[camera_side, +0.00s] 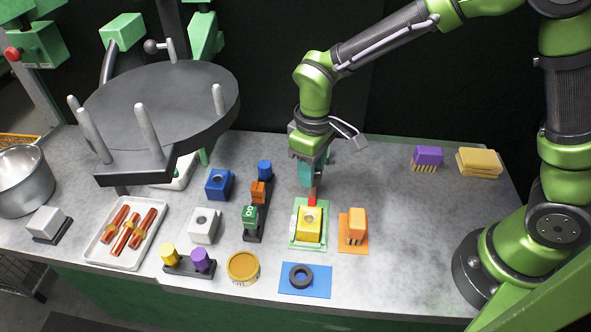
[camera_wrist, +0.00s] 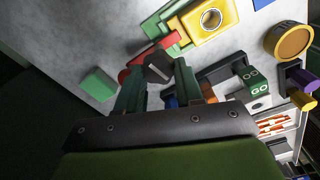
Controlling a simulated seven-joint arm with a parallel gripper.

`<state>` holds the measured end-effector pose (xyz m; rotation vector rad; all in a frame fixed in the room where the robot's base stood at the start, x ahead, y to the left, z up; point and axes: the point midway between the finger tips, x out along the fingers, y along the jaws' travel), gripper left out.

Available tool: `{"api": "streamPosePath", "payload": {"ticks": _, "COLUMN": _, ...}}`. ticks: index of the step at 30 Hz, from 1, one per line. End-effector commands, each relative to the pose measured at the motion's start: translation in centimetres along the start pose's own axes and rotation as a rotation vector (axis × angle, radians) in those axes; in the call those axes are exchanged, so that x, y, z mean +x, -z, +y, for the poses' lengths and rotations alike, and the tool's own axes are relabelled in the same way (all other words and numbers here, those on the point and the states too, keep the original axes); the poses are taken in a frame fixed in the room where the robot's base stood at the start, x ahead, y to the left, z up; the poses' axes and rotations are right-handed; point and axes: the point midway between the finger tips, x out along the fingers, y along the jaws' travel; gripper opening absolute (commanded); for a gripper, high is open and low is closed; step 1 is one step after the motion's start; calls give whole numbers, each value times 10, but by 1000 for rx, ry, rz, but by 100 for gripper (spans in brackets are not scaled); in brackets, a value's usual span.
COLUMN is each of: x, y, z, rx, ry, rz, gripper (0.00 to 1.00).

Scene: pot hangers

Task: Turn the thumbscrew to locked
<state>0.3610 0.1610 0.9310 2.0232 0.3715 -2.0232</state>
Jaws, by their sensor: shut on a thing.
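My gripper (camera_side: 309,183) points down just behind the yellow block (camera_side: 310,224), which has a round hole in its top and stands on a green plate (camera_side: 294,241). In the wrist view the teal fingers (camera_wrist: 158,72) are closed on a small dark faceted piece, which looks like the thumbscrew (camera_wrist: 158,66). A red part (camera_wrist: 127,75) shows beside it, and a red strip (camera_wrist: 165,42) lies between it and the yellow block (camera_wrist: 212,20). The fingers hide much of the thumbscrew, and I cannot read whether it is at locked.
An orange block (camera_side: 357,224) stands close at the right. A dark rail with a green GO block (camera_side: 249,217) is at the left. A black ring (camera_side: 301,275) on a blue mat and a round tin (camera_side: 243,267) are in front. The counter at the right is mostly clear.

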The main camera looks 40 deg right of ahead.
Motion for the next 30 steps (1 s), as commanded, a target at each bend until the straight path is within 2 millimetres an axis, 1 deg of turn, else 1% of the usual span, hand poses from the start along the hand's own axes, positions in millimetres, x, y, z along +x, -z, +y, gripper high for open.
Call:
{"api": "streamPosePath", "payload": {"ticks": 3, "x": -1, "y": 0, "z": 0, "rx": 100, "ry": 0, "rz": 1, "gripper": 6}}
{"api": "streamPosePath", "payload": {"ticks": 9, "x": -1, "y": 0, "z": 1, "rx": 242, "ry": 0, "rz": 1, "gripper": 6}}
{"api": "streamPosePath", "payload": {"ticks": 15, "x": -1, "y": 0, "z": 1, "rx": 337, "ry": 0, "rz": 1, "gripper": 6}}
{"api": "streamPosePath", "payload": {"ticks": 21, "x": -1, "y": 0, "z": 2, "rx": 384, "ry": 0, "rz": 1, "gripper": 6}}
{"api": "streamPosePath", "payload": {"ticks": 30, "x": 0, "y": 0, "z": 2, "rx": 401, "ry": 0, "rz": 1, "gripper": 6}}
